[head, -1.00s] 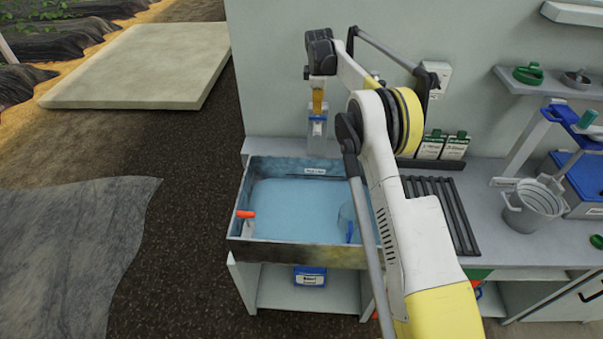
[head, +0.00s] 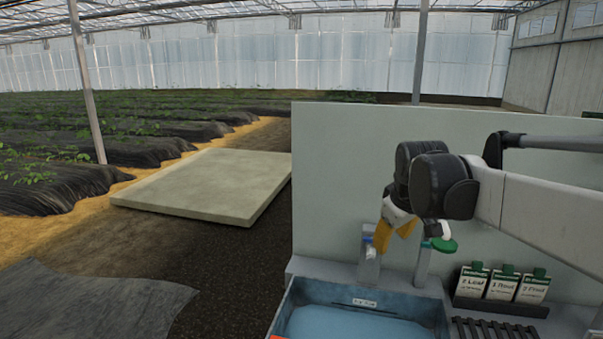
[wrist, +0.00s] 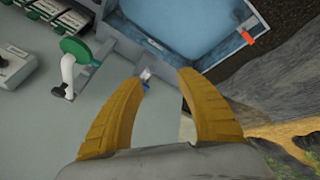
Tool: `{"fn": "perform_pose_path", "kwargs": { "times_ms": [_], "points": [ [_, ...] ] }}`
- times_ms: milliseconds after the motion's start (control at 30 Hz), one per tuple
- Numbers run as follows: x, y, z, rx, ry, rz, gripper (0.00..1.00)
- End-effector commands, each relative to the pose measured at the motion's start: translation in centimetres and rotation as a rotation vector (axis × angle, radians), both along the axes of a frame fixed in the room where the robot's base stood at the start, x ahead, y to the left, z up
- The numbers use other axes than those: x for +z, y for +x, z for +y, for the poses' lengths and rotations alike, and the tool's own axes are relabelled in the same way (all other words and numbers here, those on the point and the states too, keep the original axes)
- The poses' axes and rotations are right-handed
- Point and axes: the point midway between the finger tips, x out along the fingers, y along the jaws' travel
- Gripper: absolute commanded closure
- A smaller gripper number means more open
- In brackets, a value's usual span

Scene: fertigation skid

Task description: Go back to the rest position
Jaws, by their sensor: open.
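My gripper (head: 393,240) is at the end of my raised arm, in front of the pale back panel and above the back edge of the basin. Its yellow fingers are spread apart. In the wrist view my gripper (wrist: 162,80) shows nothing held between the fingertips. A clear upright holder with a blue part (head: 369,262) stands just below and behind the fingers in the head view. I cannot tell the exact gap between them.
A blue basin (head: 300,292) of liquid is below. Several green-topped cards (head: 502,286) stand in a dark rack on the bench. The air left of the panel is open.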

Motion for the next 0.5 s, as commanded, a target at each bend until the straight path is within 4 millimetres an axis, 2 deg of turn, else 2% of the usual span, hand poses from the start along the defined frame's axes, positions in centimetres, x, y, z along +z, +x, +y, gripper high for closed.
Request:
{"fn": "perform_pose_path", "kwargs": {
  "times_ms": [33, 167, 300, 400, 500],
  "points": [
    [-1.3, -2.9, 0.2, -0.038, 0.024, -0.015, 0.57],
    [-3.8, -9.5, 0.7, -0.146, 0.095, -0.053, 0.57],
    [-8.0, -16.4, 1.1, -0.261, 0.176, -0.092, 0.57],
    [-11.3, -20.5, 1.4, -0.333, 0.23, -0.117, 0.57],
    [-14.3, -23.5, 1.5, -0.391, 0.275, -0.136, 0.57]
  ]
}}
